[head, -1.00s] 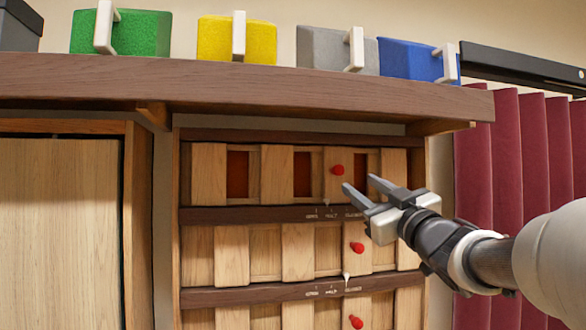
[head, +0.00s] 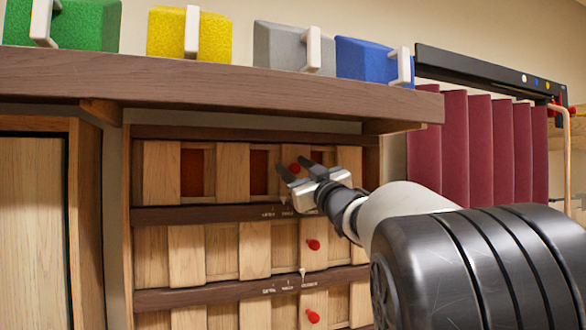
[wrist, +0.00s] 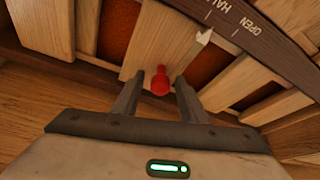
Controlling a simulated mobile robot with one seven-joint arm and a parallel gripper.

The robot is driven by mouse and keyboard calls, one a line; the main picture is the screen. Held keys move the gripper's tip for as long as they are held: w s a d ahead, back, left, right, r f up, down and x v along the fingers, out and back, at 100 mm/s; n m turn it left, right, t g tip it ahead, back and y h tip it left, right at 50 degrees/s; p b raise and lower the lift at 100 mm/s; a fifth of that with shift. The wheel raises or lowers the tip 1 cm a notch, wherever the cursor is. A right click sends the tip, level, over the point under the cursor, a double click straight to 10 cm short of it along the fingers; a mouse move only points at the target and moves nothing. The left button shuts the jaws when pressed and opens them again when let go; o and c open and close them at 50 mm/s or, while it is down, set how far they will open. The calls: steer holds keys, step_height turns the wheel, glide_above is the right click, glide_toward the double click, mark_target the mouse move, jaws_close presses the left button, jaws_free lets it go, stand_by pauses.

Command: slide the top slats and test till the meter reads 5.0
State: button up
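The top slat row (head: 227,172) is a wooden panel whose gaps between slats show dark red-brown. Its red knob (head: 295,168) sits on a slat right of centre. My gripper (head: 291,166) is at this knob. In the wrist view the red knob (wrist: 160,82) stands between my two open fingers, with space visible on both sides. A pale pointer (wrist: 204,38) on that slat points at a dark scale rail (wrist: 225,20) lettered HALF and OPEN; its exact reading is unclear. No meter is seen.
Two lower slat rows with red knobs (head: 313,244) (head: 313,316) show light wood in their gaps. A wooden shelf (head: 220,88) overhangs above, carrying green, yellow, grey and blue blocks with white handles. Dark red pleated panels (head: 480,150) stand at the right.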

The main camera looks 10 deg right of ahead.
jaws_close()
steer(key=shift+s+a, duration=0.1)
steer(key=shift+a, duration=0.35)
steer(key=shift+o, duration=0.5)
jaws_free()
steer(key=shift+s+d, duration=0.1)
steer(key=b+v, duration=0.3)
steer(key=v, duration=1.4)
steer(key=shift+d, duration=0.15)
